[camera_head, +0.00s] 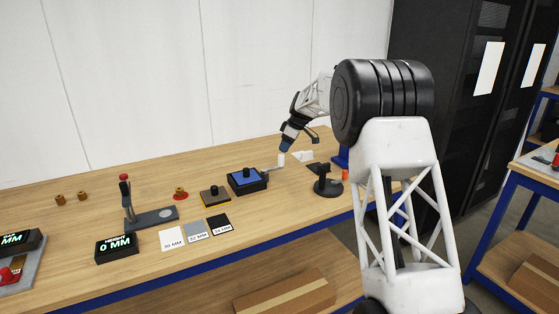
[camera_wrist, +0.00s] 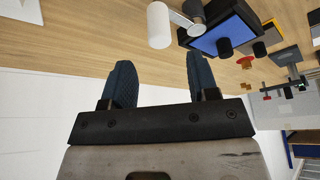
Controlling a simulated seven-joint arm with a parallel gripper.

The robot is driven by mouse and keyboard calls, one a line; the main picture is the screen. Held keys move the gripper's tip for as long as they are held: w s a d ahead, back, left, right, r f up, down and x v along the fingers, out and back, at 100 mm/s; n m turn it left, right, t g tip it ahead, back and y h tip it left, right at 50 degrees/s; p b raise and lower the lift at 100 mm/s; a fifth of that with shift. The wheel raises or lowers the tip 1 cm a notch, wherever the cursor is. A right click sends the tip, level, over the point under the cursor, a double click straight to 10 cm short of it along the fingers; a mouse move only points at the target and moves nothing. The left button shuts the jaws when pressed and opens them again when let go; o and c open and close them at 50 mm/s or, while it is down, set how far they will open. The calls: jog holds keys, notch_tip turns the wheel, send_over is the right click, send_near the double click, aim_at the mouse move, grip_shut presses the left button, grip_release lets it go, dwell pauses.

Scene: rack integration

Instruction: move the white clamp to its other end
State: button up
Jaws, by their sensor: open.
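The white clamp handle (camera_head: 281,160) is a small upright white cylinder beside the black fixture with the blue top (camera_head: 247,179). In the wrist view the white handle (camera_wrist: 158,25) sits at the end of a grey metal arm (camera_wrist: 190,20) that reaches to the fixture (camera_wrist: 222,36). My gripper (camera_head: 286,149) is just above the handle in the head view. In the wrist view my gripper (camera_wrist: 161,68) shows two dark blue fingers spread apart with nothing between them. The handle is beyond the fingertips; whether a finger touches it I cannot tell.
A black stand (camera_head: 327,184) and a white block (camera_head: 303,156) are right of the fixture. A yellow-edged block (camera_head: 215,196) is left of it, with grey, white and black cards in front. A height gauge (camera_head: 150,216) stands farther left. The table's back middle is clear.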

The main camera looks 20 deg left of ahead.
aim_at(282, 155)
jog(key=shift+f, duration=0.1)
jog(key=shift+x, duration=3.8)
grip_shut()
